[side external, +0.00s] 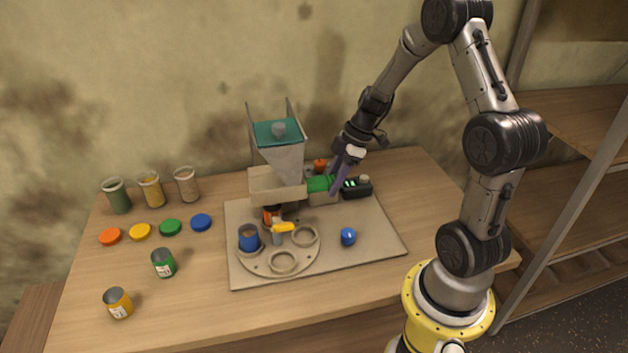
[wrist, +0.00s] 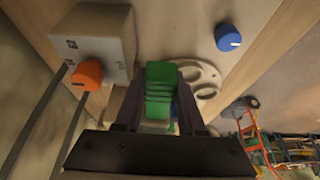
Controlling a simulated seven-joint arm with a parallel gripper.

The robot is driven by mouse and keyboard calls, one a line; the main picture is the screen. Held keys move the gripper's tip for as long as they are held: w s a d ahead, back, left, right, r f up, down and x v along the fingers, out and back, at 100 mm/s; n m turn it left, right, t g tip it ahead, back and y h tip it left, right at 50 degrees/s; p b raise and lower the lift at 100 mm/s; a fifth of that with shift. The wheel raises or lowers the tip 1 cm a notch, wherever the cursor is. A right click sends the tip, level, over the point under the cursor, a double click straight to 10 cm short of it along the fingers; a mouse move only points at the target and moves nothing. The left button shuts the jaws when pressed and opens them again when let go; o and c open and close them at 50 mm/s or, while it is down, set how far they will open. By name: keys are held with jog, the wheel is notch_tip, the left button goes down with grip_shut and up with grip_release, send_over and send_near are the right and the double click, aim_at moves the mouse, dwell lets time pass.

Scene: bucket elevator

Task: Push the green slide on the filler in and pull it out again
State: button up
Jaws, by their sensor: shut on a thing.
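The filler (side external: 279,165) stands at the back of a grey base plate, with a grey hopper and a teal top. Its green slide (side external: 318,184) sticks out of the right side. My gripper (side external: 337,181) is at the outer end of the slide, with its purple fingers pointing down. In the wrist view the green slide (wrist: 160,92) lies between the two dark fingers, and my gripper (wrist: 160,110) is shut on it. How far the slide sits inside the filler is hidden by the gripper.
A turntable (side external: 262,262) with ring holders and a blue can (side external: 249,238) is in front of the filler. A blue knob (side external: 348,236) is at right, a black display box (side external: 357,187) beside the gripper. Cups, coloured lids and cans stand at left. An orange knob (wrist: 88,74) shows near my fingers.

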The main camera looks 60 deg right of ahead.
aim_at(320, 179)
jog(key=shift+w+a, duration=1.45)
jog(key=shift+s+d+r, duration=0.1)
jog(key=shift+d, duration=0.05)
dwell(1.5)
jog(key=shift+s+d, duration=2)
jog(key=shift+w+a, duration=0.1)
jog(key=shift+a, duration=0.05)
dwell(0.7)
jog(key=o, duration=0.9)
jog(key=shift+o, duration=0.2)
